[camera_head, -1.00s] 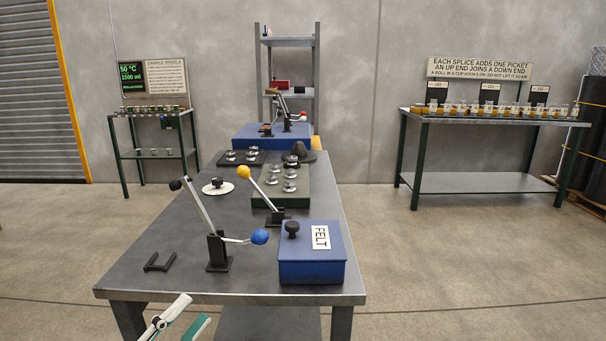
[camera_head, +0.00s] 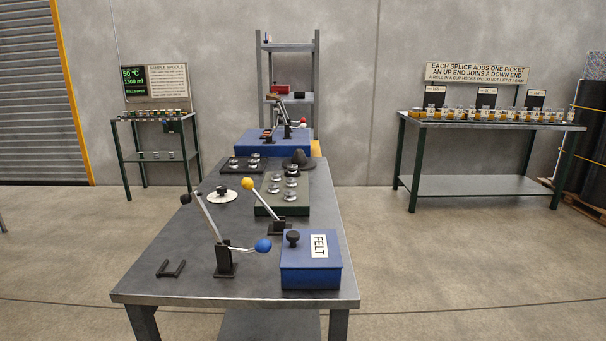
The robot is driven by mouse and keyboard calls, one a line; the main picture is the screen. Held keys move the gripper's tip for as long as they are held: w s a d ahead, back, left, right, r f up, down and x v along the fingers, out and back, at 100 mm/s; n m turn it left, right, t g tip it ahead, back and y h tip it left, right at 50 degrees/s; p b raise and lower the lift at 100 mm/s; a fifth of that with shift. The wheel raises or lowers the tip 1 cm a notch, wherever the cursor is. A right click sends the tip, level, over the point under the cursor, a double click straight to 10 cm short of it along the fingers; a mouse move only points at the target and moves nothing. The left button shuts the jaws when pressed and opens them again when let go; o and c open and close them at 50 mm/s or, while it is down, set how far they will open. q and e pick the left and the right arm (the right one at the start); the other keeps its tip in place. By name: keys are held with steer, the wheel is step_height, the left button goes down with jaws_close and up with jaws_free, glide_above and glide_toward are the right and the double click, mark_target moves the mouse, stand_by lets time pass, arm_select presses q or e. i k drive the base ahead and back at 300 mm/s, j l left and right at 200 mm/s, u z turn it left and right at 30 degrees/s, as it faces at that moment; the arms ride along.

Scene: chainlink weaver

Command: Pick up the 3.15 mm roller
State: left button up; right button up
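Several small silvery round pieces (camera_head: 290,197) sit on a green tray (camera_head: 299,210) in the middle of the long grey table. More such pieces (camera_head: 255,156) sit on a black tray (camera_head: 229,168) farther back. These may be rollers, but no size marking is readable, so I cannot tell which is the 3.15 mm roller. Neither of my grippers is in view.
A blue FELT box (camera_head: 311,274) stands at the table's (camera_head: 220,299) front right. A side table (camera_head: 488,124) is at right, a small stand (camera_head: 160,157) at left.

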mark_target(293, 168)
steer(key=l+z, duration=0.1)
steer(key=z, duration=2)
steer(key=i+l, duration=0.1)
steer(key=i, duration=1.15)
steer(key=i+j+u, duration=0.1)
steer(key=i+u, duration=0.15)
steer(key=u, duration=0.2)
steer(key=i+u, duration=0.25)
steer(key=u, duration=0.2)
steer(key=i+l+u, duration=0.1)
steer(key=i+u, duration=0.15)
steer(key=u, duration=0.2)
steer(key=i+u, duration=0.5)
steer(key=i, duration=0.8)
steer(key=i+z, duration=0.25)
steer(key=i, duration=0.45)
steer(key=i+j+z, duration=0.2)
steer(key=i, duration=0.45)
steer(key=i+u, duration=0.1)
steer(key=u, duration=0.3)
steer(key=i+l+u, duration=0.1)
steer(key=u, duration=0.35)
steer(key=i+l+u, duration=0.1)
steer(key=u, duration=0.3)
